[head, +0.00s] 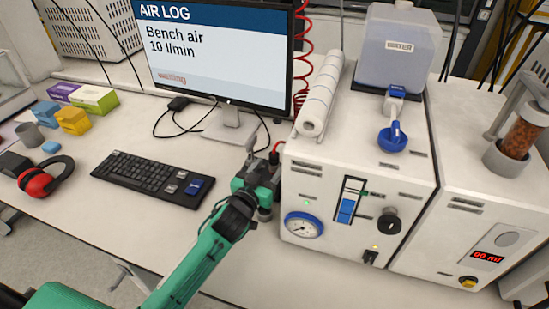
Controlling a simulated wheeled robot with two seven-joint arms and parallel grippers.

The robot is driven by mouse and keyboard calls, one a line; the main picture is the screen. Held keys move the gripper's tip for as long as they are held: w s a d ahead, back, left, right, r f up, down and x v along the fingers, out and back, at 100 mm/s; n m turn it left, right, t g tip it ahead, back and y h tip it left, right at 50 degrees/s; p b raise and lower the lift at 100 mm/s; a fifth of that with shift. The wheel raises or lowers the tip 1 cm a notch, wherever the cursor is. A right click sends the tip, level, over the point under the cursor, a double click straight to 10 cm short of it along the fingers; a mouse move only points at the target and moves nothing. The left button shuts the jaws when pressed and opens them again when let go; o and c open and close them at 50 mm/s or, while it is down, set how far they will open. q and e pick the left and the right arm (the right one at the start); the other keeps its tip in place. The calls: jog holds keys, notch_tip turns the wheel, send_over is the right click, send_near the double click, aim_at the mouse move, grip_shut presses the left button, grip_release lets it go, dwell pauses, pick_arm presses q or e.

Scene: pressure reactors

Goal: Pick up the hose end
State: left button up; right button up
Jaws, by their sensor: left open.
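A red coiled hose (303,45) hangs beside the monitor's right edge and runs down behind the white paper roll. A short red and dark piece (276,153), which looks like the hose end, shows at the left side of the white reactor cabinet. My left gripper (262,178) is open, just below and left of that piece, close to the cabinet's left side. Its fingers are partly hidden by its own body, and I cannot tell whether they touch the piece. My right gripper is not in view.
The white cabinet (325,160) with gauge (303,225) and knobs stands close right of my gripper. A monitor (222,50) stands behind, with a keyboard (152,180) to the left. Red ear muffs (43,178) and small boxes lie farther left. The bench front is clear.

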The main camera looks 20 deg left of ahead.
aim_at(272, 160)
pick_arm(q)
jog(key=shift+w, duration=0.4)
jog(key=shift+w+p, duration=0.3)
jog(key=shift+w, duration=0.05)
jog(key=w+p, duration=0.1)
jog(key=w, duration=0.2)
jog(key=shift+w+f, duration=0.15)
jog(key=shift+w+d+f, duration=0.15)
jog(key=shift+w, duration=0.4)
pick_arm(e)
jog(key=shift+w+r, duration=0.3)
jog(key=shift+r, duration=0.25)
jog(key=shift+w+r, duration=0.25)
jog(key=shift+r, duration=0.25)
pick_arm(q)
grip_shut()
